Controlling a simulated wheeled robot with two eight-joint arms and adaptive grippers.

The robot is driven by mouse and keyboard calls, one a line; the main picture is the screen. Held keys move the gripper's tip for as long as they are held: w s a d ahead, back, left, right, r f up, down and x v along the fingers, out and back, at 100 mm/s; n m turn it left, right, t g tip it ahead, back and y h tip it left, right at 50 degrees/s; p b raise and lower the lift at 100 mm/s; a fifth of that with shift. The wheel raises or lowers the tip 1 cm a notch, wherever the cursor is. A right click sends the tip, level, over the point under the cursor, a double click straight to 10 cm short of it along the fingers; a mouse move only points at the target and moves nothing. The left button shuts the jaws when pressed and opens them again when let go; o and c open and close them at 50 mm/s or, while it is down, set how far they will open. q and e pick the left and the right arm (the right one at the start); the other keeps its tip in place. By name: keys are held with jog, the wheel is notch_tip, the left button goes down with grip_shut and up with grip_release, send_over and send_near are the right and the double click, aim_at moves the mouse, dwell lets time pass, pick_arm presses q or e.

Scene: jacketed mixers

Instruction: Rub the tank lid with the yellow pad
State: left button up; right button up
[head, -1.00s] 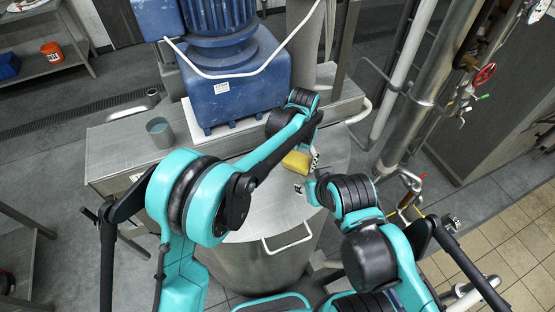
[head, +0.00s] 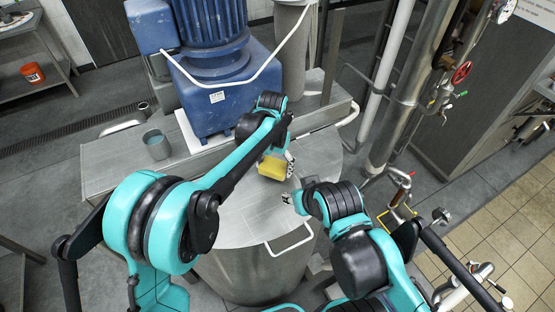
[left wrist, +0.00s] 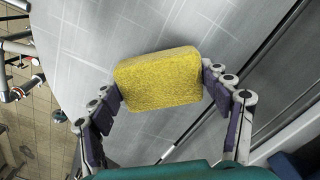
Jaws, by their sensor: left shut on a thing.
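The yellow pad (head: 271,168) is a small block over the far right part of the tank lid (head: 245,210), a round flat metal cover with a bar handle near its front edge. My left gripper (head: 280,163) is shut on the pad. In the left wrist view the pad (left wrist: 158,80) sits between the two fingers, with bare lid metal (left wrist: 75,40) around it. I cannot tell whether its underside touches the lid. My right gripper (head: 289,198) is over the lid's right side, mostly hidden by its own arm; its opening is unclear.
A blue motor (head: 224,90) stands on a metal bench behind the lid, with a grey cup (head: 157,144) to its left. The lid handle (head: 289,240) rises near the front. Pipes with a red valve wheel (head: 462,73) stand at right. The lid's front left is clear.

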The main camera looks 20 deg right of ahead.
pick_arm(q)
jog(key=shift+d+r, duration=0.1)
jog(key=shift+r, duration=0.45)
jog(key=shift+r+p, duration=0.35)
jog(key=shift+p, duration=0.05)
jog(key=shift+a+r+p, duration=0.2)
jog(key=shift+r+p, duration=0.45)
jog(key=shift+r, duration=0.55)
jog(key=shift+d+r, duration=0.2)
jog(key=shift+r, duration=0.3)
pick_arm(e)
jog(key=r, duration=0.1)
jog(key=d+r, duration=0.1)
jog(key=shift+s+d+r, duration=0.15)
jog(key=shift+r, duration=0.25)
pick_arm(q)
jog(key=shift+a, duration=0.1)
jog(key=shift+f, duration=0.1)
